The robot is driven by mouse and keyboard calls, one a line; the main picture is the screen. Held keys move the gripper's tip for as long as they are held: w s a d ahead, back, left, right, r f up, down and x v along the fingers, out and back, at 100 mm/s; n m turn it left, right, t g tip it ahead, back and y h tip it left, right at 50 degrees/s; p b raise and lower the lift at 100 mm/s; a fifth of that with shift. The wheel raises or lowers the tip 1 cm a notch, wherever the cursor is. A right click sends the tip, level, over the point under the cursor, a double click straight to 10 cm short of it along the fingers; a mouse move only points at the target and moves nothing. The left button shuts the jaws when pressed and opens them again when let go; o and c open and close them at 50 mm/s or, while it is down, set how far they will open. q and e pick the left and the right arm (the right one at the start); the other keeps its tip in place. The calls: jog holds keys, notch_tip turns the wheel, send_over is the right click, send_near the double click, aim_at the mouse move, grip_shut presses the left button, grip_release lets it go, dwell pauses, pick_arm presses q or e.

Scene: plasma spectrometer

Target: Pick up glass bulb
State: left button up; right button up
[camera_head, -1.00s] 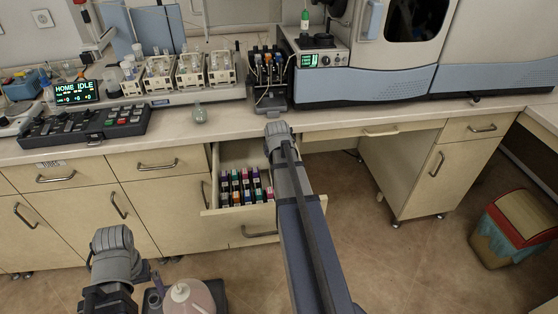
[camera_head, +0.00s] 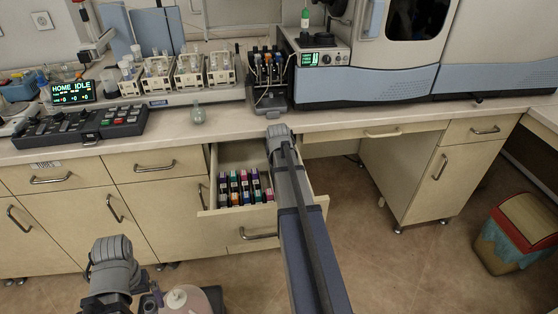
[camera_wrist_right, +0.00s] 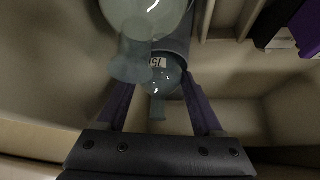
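A clear glass bulb (camera_wrist_right: 160,77) with a short neck is low in the open drawer in the right wrist view. A second glass bulb (camera_wrist_right: 145,18), neck toward me, shows at the top edge, partly cut off. My right gripper (camera_wrist_right: 159,88) is open, its two purple fingers apart on either side of the lower bulb; I cannot tell whether they touch it. In the head view my right arm reaches to the drawer and its gripper is hidden.
The open drawer (camera_head: 233,221) holds several coloured boxes (camera_head: 245,187) left of my right arm. Its walls surround the right gripper closely. On the counter are a control panel (camera_head: 80,127), glassware racks (camera_head: 190,72) and the large spectrometer (camera_head: 365,85).

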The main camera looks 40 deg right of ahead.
jog(key=c, duration=0.6)
jog(key=shift+c, duration=0.2)
